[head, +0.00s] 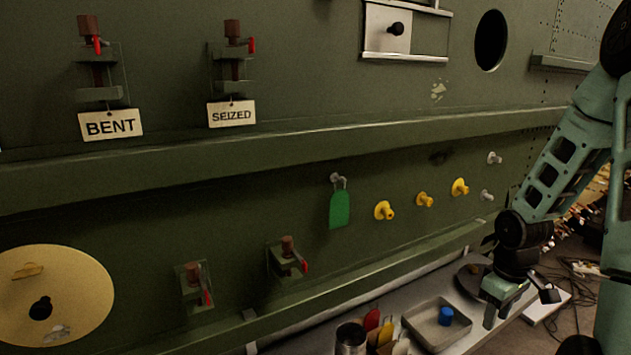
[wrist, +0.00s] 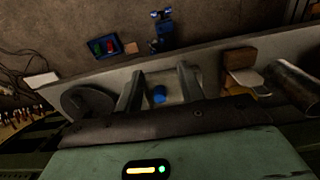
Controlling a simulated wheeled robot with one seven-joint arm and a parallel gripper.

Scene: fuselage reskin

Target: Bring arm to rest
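My arm (head: 565,165) hangs at the right of the head view, bent, with its wrist low over the bench. My gripper (head: 497,308) points down near the bench's right part, beside the grey tray. In the wrist view the two fingers of my gripper (wrist: 160,78) stand apart with nothing held between them. A blue cap-like object (wrist: 159,94) shows between the fingers, but it lies beyond them in the tray; it also shows in the head view (head: 446,316).
A green fuselage wall (head: 260,150) with a long ledge fills the head view. It carries yellow plugs (head: 384,210), a green tag (head: 340,208), clamps and signs reading BENT (head: 110,124) and SEIZED (head: 231,113). The bench (head: 480,338) holds the tray (head: 412,321), a dark disc (wrist: 88,103) and a metal cup (head: 350,338).

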